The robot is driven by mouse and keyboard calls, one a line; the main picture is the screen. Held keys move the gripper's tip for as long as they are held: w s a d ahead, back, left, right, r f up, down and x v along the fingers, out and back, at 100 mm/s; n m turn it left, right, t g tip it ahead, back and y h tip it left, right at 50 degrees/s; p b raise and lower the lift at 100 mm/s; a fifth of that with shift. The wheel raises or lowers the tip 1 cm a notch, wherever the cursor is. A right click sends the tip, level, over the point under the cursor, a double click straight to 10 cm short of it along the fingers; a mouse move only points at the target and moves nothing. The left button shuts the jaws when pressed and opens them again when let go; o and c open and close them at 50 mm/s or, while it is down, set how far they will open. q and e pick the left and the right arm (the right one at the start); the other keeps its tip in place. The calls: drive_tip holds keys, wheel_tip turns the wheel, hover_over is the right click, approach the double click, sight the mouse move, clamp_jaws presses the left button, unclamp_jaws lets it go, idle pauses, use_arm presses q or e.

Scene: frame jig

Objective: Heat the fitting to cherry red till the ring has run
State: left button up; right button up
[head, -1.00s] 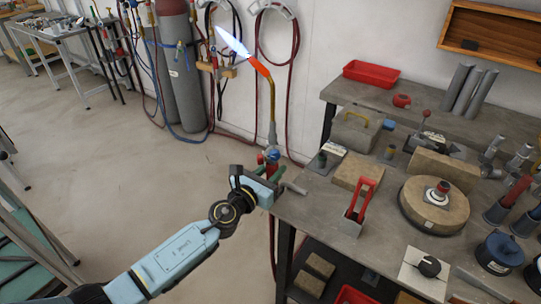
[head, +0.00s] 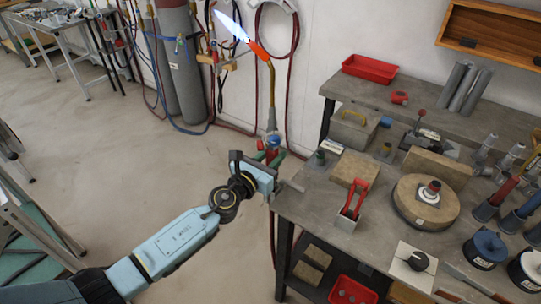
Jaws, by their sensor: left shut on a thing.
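My left gripper (head: 268,176) is shut on the torch (head: 272,110), left of the bench's near left corner. The torch stands roughly upright, with red and blue valve knobs at its handle, a brass neck and an orange tip. A pale blue flame (head: 230,24) points up and left from the tip, away from the bench. The small fitting (head: 431,191), dark and metallic with a reddish band, stands upright on a round tan firebrick disc (head: 408,208). The flame is well apart from it. The ring cannot be made out clearly. My right gripper is out of view.
A red-handled stand (head: 354,200) and a flat brick (head: 355,170) lie on the bench between the torch and disc. A dark knob on a white plate (head: 419,262) is at the front. Dark pots and tubes stand at right. Gas cylinders (head: 182,70) and hoses are behind.

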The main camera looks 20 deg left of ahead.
use_arm(q)
drive_tip(key=shift+p+v, duration=0.3)
drive_tip(key=shift+v, duration=3.05)
drive_tip(key=shift+s+a+r, duration=0.15)
drive_tip(key=shift+s+a, duration=0.05)
drive_tip(key=shift+s, duration=0.35)
